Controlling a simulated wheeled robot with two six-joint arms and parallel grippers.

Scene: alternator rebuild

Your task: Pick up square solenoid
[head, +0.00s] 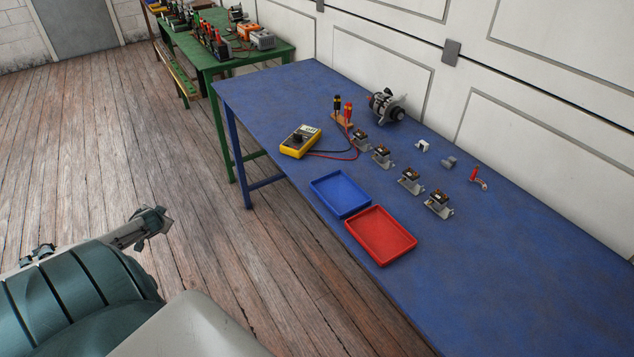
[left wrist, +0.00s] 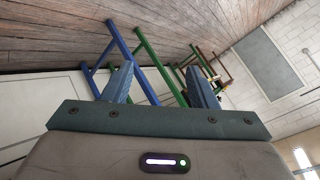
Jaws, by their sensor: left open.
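Several boxy dark-topped solenoid-like parts on grey metal bases stand in a row on the blue workbench (head: 520,262). From the far end they are one part (head: 361,141), a second part (head: 381,156), a third part (head: 411,181) and the nearest one (head: 438,205). They look alike, and I cannot tell which is the square solenoid. My left gripper (head: 153,222) is over the wooden floor, well left of the bench and apart from everything. In the left wrist view my left gripper (left wrist: 160,82) is open and empty, its two fingers apart. My right gripper is out of view.
A blue tray (head: 341,212) and a red tray (head: 409,262), both empty, lie at the bench's front edge. A green bench (head: 203,58) stands farther back.

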